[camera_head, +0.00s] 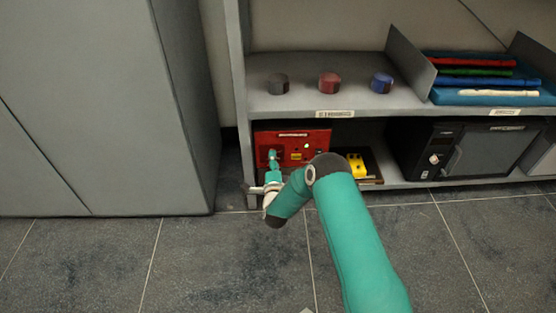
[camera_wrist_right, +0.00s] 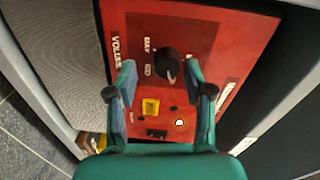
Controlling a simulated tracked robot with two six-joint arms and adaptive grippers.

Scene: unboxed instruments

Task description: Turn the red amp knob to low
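The red amp (camera_head: 310,137) stands on the lower shelf in the head view, its red front panel facing out. In the right wrist view the red amp panel (camera_wrist_right: 225,45) fills the middle. Its round black knob (camera_wrist_right: 166,62) has a white pointer mark toward the picture's bottom, with white labels to its left. My right gripper (camera_wrist_right: 161,75) is open, one finger on each side of the knob in the picture. I cannot tell whether the fingers touch it. In the head view my right gripper (camera_head: 273,160) is in front of the panel's left part, hiding the knob. My left gripper is not in view.
A yellow object (camera_head: 356,164) sits right of the amp, and a black device (camera_head: 432,150) stands further right. Round pieces, dark, red (camera_head: 329,83) and blue, stand on the shelf above. A grey cabinet (camera_head: 120,110) is on the left. The floor in front is clear.

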